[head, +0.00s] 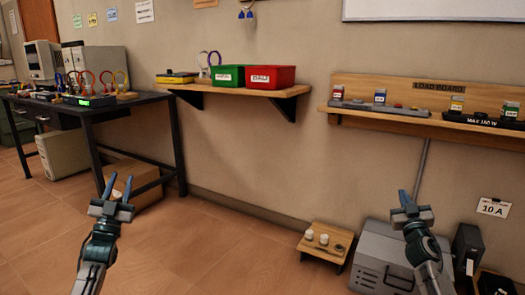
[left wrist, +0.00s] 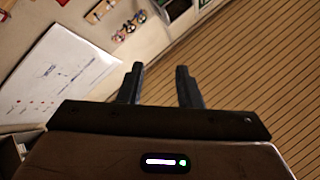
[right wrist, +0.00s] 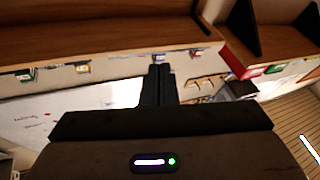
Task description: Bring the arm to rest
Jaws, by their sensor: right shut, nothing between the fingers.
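My left gripper (head: 118,188) stands upright in the lower left of the head view, its two fingers apart with nothing between them. In the left wrist view its open fingers (left wrist: 160,85) show empty as well. My right gripper (head: 408,199) stands upright at the lower right of the head view, in front of the wall and above a grey metal box (head: 385,262). In the right wrist view its fingers (right wrist: 158,85) are pressed together with nothing held. Both grippers are in free air, apart from the furniture.
A wall shelf holds a green bin (head: 228,77) and a red bin (head: 270,77). The load board shelf (head: 430,84) is at the right. A low wooden stand (head: 325,243) is on the floor. The middle floor is clear.

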